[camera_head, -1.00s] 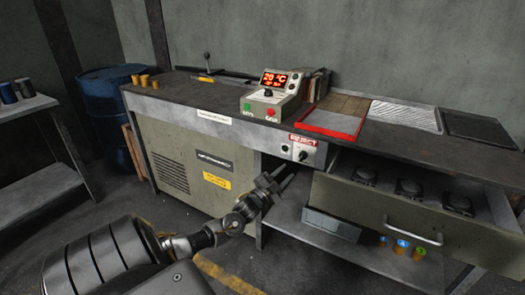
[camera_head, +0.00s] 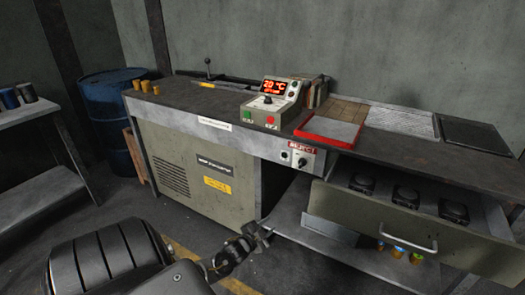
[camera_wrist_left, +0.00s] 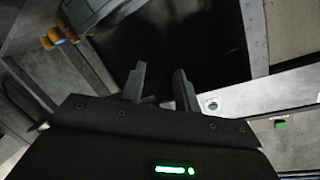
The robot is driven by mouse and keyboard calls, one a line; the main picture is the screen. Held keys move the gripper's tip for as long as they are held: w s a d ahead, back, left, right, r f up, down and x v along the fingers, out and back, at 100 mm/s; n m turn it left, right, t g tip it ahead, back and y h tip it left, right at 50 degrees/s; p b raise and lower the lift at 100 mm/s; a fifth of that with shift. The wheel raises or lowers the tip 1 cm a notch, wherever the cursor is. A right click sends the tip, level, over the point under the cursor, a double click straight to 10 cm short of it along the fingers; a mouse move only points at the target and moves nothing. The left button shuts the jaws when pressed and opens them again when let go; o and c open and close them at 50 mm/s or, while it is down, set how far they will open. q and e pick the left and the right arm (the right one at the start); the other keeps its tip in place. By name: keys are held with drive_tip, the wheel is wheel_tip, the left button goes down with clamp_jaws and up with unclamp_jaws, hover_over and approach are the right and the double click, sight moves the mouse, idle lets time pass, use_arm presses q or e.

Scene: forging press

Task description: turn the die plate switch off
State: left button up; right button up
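I cannot read which switch is the die plate one. A control box (camera_head: 272,102) on the bench has a lit red display reading about 20 °C, a green button and a red button. My left gripper (camera_head: 261,234) is low in front of the bench, below and left of the rotary switch and apart from it. In the left wrist view its two fingers (camera_wrist_left: 160,86) are apart with nothing between them. My right gripper is out of view.
An open drawer (camera_head: 400,222) with several dark blocks juts out at the right. A red-rimmed tray (camera_head: 318,138) and a mesh tray (camera_head: 402,119) lie on the bench. A blue barrel (camera_head: 106,105) and a side table (camera_head: 30,115) stand at the left.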

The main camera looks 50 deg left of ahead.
sight(300, 164)
use_arm(q)
drive_tip(key=s+d+f+g+p, duration=0.1)
drive_tip(key=s+f+g, duration=0.1)
drive_tip(key=s+f, duration=0.2)
wheel_tip(300, 164, down, 2)
drive_tip(key=shift+d+f+n, duration=0.1)
drive_tip(key=shift+d+n, duration=0.1)
drive_tip(key=shift+n, duration=0.1)
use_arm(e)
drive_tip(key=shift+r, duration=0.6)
